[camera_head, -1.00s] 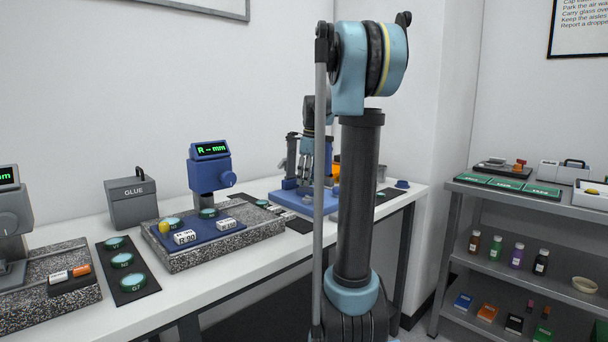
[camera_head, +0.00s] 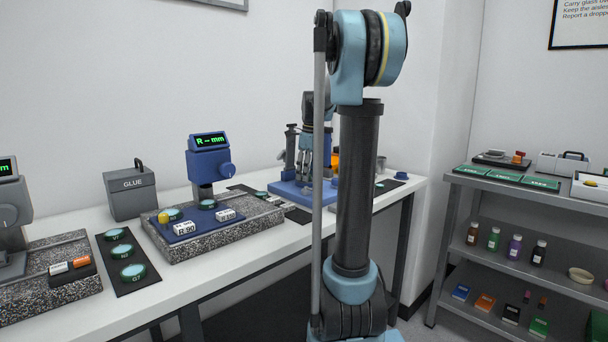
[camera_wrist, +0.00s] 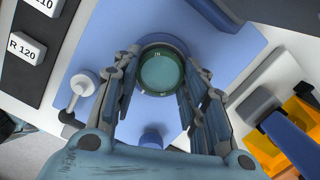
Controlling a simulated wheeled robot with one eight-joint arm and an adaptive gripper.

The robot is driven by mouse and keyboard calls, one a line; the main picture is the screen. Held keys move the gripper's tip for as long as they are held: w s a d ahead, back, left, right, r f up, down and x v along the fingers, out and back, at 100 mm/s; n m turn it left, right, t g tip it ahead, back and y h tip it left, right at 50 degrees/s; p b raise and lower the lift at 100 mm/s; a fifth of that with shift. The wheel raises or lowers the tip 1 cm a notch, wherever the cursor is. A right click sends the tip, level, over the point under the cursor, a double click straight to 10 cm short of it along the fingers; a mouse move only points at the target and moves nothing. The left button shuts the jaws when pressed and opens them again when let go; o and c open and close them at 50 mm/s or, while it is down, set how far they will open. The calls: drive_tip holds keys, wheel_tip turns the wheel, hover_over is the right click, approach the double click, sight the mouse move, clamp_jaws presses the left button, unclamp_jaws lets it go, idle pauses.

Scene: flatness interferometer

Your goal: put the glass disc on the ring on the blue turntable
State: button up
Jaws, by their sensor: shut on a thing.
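My gripper (camera_wrist: 160,60) is shut on a round glass disc (camera_wrist: 160,74) with a dark green rim, held flat between the two fingers in the wrist view. Whether the disc touches the ring I cannot tell. In the head view my gripper (camera_head: 306,150) points down over the blue turntable's base (camera_head: 287,189) on the bench, partly behind my arm. The disc is too small to make out there.
In the wrist view a white-topped knob (camera_wrist: 84,82) stands left of the fingers, and a yellow-orange bin (camera_wrist: 265,150) is at lower right. In the head view a blue-headed gauge (camera_head: 209,157) on a granite slab and a dark mat of discs (camera_head: 127,262) stand left along the bench.

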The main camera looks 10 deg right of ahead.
drive_tip(key=shift+o, duration=0.2)
drive_tip(key=shift+s+f, duration=0.25)
drive_tip(key=shift+f, duration=0.2)
drive_tip(key=shift+c, duration=0.4)
drive_tip(key=shift+f, duration=0.15)
drive_tip(key=shift+c, duration=0.8)
drive_tip(key=shift+o, duration=0.2)
drive_tip(key=o, duration=1.2)
drive_tip(key=shift+f, duration=0.1)
drive_tip(key=o, duration=0.5)
drive_tip(key=shift+w+f, duration=0.2)
drive_tip(key=shift+w, duration=0.1)
drive_tip(key=shift+c, duration=0.2)
drive_tip(key=shift+s+r, duration=0.1)
drive_tip(key=shift+r, duration=0.1)
drive_tip(key=shift+r, duration=0.1)
wheel_tip(320, 180, up, 12)
drive_tip(key=d, duration=0.1)
drive_tip(key=shift+s+f, duration=0.2)
drive_tip(key=shift+s, duration=0.1)
